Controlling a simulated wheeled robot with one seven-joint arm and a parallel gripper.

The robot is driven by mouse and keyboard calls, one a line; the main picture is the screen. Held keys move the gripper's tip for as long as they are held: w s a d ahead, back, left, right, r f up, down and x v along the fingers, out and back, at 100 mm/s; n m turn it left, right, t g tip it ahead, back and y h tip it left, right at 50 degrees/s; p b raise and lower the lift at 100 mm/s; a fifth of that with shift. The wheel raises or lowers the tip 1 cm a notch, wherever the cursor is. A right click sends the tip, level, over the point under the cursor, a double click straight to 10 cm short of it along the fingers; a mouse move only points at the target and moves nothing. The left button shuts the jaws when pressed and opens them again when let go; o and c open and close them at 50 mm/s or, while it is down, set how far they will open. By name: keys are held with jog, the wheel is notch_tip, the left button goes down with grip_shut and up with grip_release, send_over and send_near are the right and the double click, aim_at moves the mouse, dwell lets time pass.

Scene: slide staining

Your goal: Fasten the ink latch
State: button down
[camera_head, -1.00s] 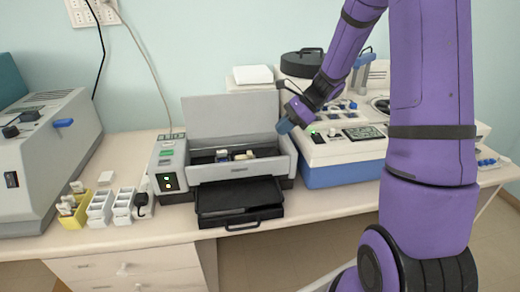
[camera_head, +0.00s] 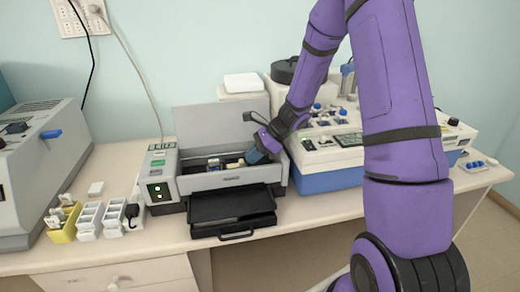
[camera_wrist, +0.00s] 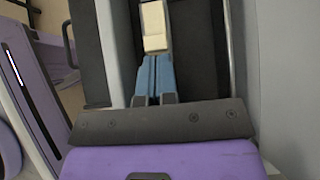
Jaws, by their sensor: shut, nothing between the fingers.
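A grey printer (camera_head: 232,180) stands on the bench with its lid (camera_head: 208,128) raised. Inside its open cavity are small parts: a blue-and-white one (camera_head: 213,165) and a yellowish one (camera_head: 234,163). My gripper (camera_head: 254,157) points down into the right side of the cavity, to the right of these parts. In the wrist view its blue fingers (camera_wrist: 153,75) are together and empty. A cream block (camera_wrist: 154,26) lies just beyond the fingertips, in line with them; I cannot tell whether they touch. I cannot tell which part is the ink latch.
A black tray (camera_head: 232,204) sticks out at the printer's front. White racks (camera_head: 101,220) and a yellow rack (camera_head: 63,224) stand at left, beside a large grey machine (camera_head: 38,170). A blue-and-white instrument (camera_head: 325,165) stands close on the right.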

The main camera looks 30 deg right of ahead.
aim_at(232, 166)
jog(key=shift+a+f, duration=0.15)
jog(key=shift+f, duration=0.05)
jog(key=shift+w+a, duration=0.3)
jog(key=shift+a, duration=0.6)
jog(key=shift+w+a, duration=0.25)
jog(key=shift+a, duration=0.65)
jog(key=shift+r, duration=0.1)
